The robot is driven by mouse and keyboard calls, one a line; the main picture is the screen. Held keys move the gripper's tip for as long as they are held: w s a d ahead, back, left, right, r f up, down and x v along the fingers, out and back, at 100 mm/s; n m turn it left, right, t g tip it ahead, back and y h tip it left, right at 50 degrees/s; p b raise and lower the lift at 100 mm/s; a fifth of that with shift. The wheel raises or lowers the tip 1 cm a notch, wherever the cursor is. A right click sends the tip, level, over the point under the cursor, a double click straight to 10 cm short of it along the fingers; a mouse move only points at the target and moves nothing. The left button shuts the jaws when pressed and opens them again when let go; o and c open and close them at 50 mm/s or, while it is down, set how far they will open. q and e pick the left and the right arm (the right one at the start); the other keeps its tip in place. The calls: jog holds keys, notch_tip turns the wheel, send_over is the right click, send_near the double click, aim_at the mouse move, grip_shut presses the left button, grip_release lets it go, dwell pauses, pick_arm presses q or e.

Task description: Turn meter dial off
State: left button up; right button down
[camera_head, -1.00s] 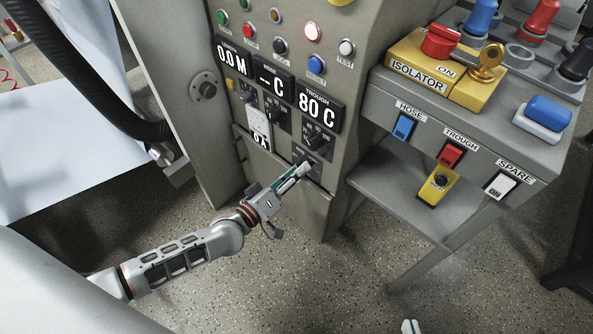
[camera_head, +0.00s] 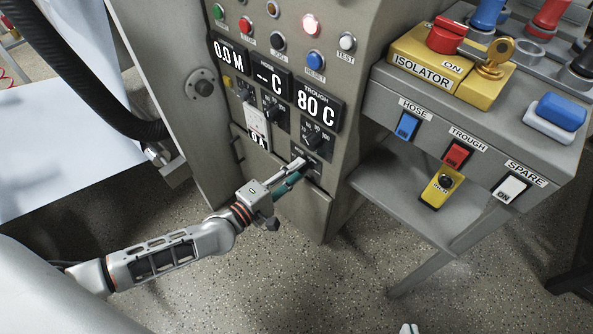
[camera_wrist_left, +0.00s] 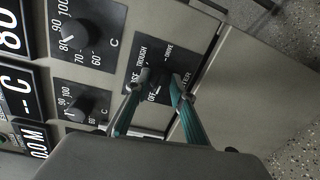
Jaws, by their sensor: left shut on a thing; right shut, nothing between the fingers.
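The meter dial (camera_wrist_left: 158,78) is a dark knob on a black plate with the words HOSE, TROUGH, DRIVE, METER and OFF around it. In the head view, its plate (camera_head: 314,172) is low on the grey cabinet, below the 80 C trough display. My left gripper (camera_head: 301,166) is shut on the dial; its teal-lined fingers (camera_wrist_left: 155,92) stand on either side of the knob in the wrist view. The fingers partly hide the knob, and its exact pointing is hard to tell. The tips of my right gripper (camera_head: 409,328) just show at the bottom edge, shut and empty, away from the cabinet.
A temperature dial (camera_head: 316,138) sits right above the meter dial. Buttons and displays fill the cabinet above. To the right, a console carries a yellow isolator box (camera_head: 430,66) and rocker switches (camera_head: 457,154). A grey shelf (camera_head: 415,190) juts out below it.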

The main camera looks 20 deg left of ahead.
pick_arm(q)
jog(key=shift+s+d+f+n, duration=0.15)
jog(key=shift+f+n, duration=0.05)
jog(key=shift+n, duration=0.1)
pick_arm(e)
jog(key=shift+a, duration=0.2)
pick_arm(q)
jog(key=shift+r, duration=0.1)
pick_arm(e)
jog(key=shift+w+r, duration=0.3)
jog(key=shift+r, duration=0.05)
jog(key=shift+d, duration=0.1)
pick_arm(q)
jog(key=o, duration=1.1)
jog(key=shift+s+a, duration=0.2)
jog(key=v, duration=1.1)
jog(key=shift+s, duration=0.15)
pick_arm(e)
jog(key=shift+s+f, duration=0.2)
jog(key=shift+f, duration=0.05)
pick_arm(q)
jog(key=shift+a+r, duration=0.15)
